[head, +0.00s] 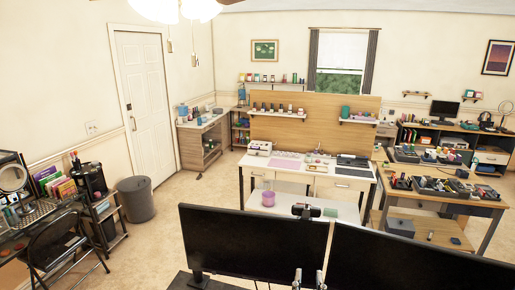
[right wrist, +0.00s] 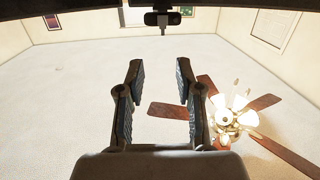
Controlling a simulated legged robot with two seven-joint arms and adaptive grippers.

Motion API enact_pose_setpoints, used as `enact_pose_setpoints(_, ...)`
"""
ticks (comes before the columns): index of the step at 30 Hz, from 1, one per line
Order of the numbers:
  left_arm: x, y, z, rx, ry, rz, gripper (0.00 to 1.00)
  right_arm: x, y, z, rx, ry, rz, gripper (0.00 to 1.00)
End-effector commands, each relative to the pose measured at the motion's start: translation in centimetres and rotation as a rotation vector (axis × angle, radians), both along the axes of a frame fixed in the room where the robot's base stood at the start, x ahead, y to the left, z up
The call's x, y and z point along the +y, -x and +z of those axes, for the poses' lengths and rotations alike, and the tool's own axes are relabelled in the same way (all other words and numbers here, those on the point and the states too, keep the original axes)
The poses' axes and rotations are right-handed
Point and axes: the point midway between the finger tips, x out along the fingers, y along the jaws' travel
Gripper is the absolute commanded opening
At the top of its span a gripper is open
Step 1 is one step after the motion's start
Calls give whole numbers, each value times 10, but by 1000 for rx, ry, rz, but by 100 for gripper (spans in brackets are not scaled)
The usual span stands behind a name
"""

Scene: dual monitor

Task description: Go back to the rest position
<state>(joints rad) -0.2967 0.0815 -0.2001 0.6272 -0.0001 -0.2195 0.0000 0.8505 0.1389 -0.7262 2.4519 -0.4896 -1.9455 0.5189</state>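My right gripper (head: 309,277) shows at the bottom edge of the head view, with only its fingertips visible in front of the gap between two black monitors. In the right wrist view the same gripper (right wrist: 160,66) has its two fingers apart with nothing between them, and it points up toward the ceiling. My left gripper is in neither view. The left monitor (head: 255,243) and the right monitor (head: 410,262) stand close in front of me. A small dark webcam (head: 306,211) sits at the top between them and also shows in the right wrist view (right wrist: 162,18).
Beyond the monitors a white workbench (head: 315,185) has a wooden back panel. A table with tools (head: 450,205) stands at right. A folding chair (head: 62,245) and a grey bin (head: 135,198) stand at left. Open floor (head: 160,235) lies between. A ceiling fan (right wrist: 232,117) hangs overhead.

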Motion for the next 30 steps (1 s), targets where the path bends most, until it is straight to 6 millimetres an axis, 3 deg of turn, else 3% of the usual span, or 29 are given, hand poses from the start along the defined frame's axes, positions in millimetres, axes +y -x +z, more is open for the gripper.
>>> enact_pose_setpoints(5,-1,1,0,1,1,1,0,-3,-6,-39,101,11,18,35)
enact_pose_setpoints(11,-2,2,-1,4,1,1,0,-12,-6,-102,258,26,52,35)
enact_pose_setpoints(14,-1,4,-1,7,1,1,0,-18,-2,-145,360,31,74,35)
enact_pose_setpoints(17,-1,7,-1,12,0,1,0,-28,10,-201,492,36,103,35)
enact_pose_setpoints(21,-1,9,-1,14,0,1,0,-46,51,-297,715,34,156,35)
enact_pose_setpoints(24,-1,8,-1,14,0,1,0,-58,87,-348,842,30,187,35)
enact_pose_setpoints(30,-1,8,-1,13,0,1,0,-76,150,-412,1017,18,226,35)
